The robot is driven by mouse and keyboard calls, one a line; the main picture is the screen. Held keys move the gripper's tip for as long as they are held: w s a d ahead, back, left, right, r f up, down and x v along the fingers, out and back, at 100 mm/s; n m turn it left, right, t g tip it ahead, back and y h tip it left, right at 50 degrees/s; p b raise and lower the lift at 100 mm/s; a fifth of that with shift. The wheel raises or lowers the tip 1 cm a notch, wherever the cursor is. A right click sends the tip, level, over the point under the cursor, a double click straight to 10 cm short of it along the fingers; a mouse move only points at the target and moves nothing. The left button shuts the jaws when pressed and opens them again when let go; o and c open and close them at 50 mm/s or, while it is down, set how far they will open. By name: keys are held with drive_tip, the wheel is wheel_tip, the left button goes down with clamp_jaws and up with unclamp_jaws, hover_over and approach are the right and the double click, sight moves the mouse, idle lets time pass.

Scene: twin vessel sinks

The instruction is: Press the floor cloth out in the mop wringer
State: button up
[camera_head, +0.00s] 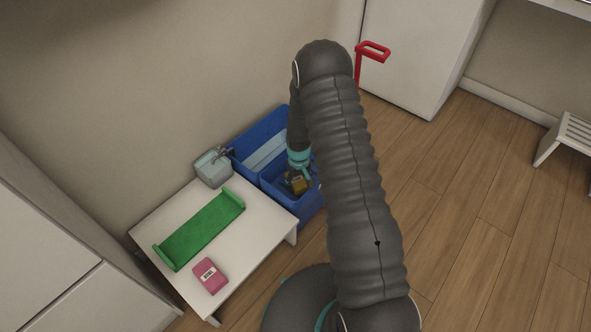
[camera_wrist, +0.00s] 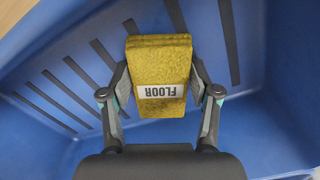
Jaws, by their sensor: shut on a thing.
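The yellow floor cloth (camera_wrist: 160,70), a folded block with a white label reading FLOOR, is held between the fingers of my gripper (camera_wrist: 160,85). The gripper is shut on it. In the wrist view the cloth is over a slotted blue surface inside the blue mop wringer (camera_wrist: 75,85); I cannot tell whether it touches that surface. In the head view the cloth (camera_head: 298,181) and my gripper (camera_head: 299,172) are in the near part of the blue wringer bucket (camera_head: 268,187). A red handle (camera_head: 372,51) stands upright behind my arm, and its lower end is hidden.
A low white table (camera_head: 262,222) stands left of the bucket. It bears a green tray (camera_head: 200,230), a pink packet (camera_head: 210,276) and a grey dispenser-like container (camera_head: 213,168). A white cabinet (camera_head: 415,50) is behind. The wood floor on the right is open, with a white slatted stool (camera_head: 573,135) at its edge.

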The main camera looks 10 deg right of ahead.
sight(295, 185)
drive_tip(key=shift+w+d, duration=0.15)
drive_tip(key=shift+d, duration=0.1)
drive_tip(key=shift+s+a, duration=0.75)
drive_tip(key=shift+a, duration=0.25)
drive_tip(key=shift+r+p, duration=1.6)
drive_tip(key=shift+r, duration=2.6)
drive_tip(key=shift+r, duration=0.1)
